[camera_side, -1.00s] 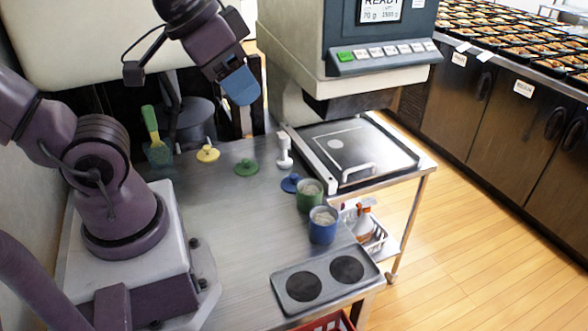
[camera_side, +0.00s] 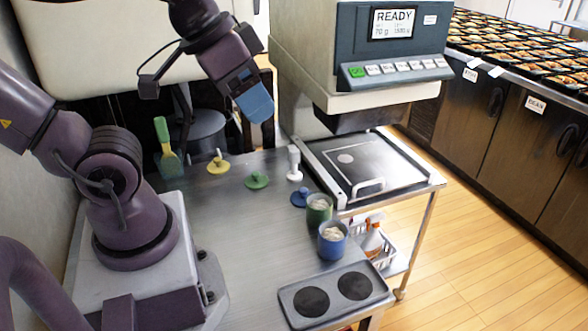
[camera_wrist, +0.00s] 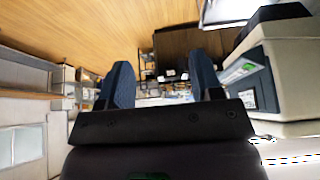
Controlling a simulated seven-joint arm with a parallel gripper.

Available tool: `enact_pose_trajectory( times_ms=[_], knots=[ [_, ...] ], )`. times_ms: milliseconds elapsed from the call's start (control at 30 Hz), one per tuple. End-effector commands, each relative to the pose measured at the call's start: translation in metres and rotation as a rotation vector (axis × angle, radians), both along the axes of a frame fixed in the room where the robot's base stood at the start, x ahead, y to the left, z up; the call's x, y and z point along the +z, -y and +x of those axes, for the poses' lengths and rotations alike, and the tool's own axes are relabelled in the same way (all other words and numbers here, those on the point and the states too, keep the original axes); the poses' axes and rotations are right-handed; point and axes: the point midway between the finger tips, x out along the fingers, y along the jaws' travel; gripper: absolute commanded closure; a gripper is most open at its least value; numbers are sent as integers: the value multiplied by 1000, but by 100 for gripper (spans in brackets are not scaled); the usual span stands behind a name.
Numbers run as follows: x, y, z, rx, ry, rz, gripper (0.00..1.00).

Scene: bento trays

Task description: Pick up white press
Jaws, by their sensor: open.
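The white press (camera_side: 294,163) stands upright on the metal table in the side view, near the left edge of the black machine plate. My gripper (camera_side: 258,112) has blue fingers and hangs in the air above and to the left of the press, apart from it. In the wrist view my gripper (camera_wrist: 160,85) shows two blue fingers spread apart with nothing between them. The press does not show clearly in the wrist view.
A yellow lid-like press (camera_side: 218,164), a green one (camera_side: 257,180) and a blue one (camera_side: 301,198) sit nearby. A green cup (camera_side: 319,210), a blue cup (camera_side: 332,241) and a two-hole tray (camera_side: 287,302) are nearer the front. The weighing machine (camera_side: 365,75) rises on the right.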

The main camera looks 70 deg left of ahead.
Motion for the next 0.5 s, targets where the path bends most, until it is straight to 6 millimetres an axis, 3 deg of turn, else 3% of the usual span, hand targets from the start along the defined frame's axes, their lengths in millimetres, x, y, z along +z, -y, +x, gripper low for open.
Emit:
enact_pose_trajectory(
  times_ms=[267, 500],
  knots=[
    [-39, -30, 22, 139, -205, -46, 40],
    [-93, -93, 69, 389, -314, -122, 40]
  ],
)
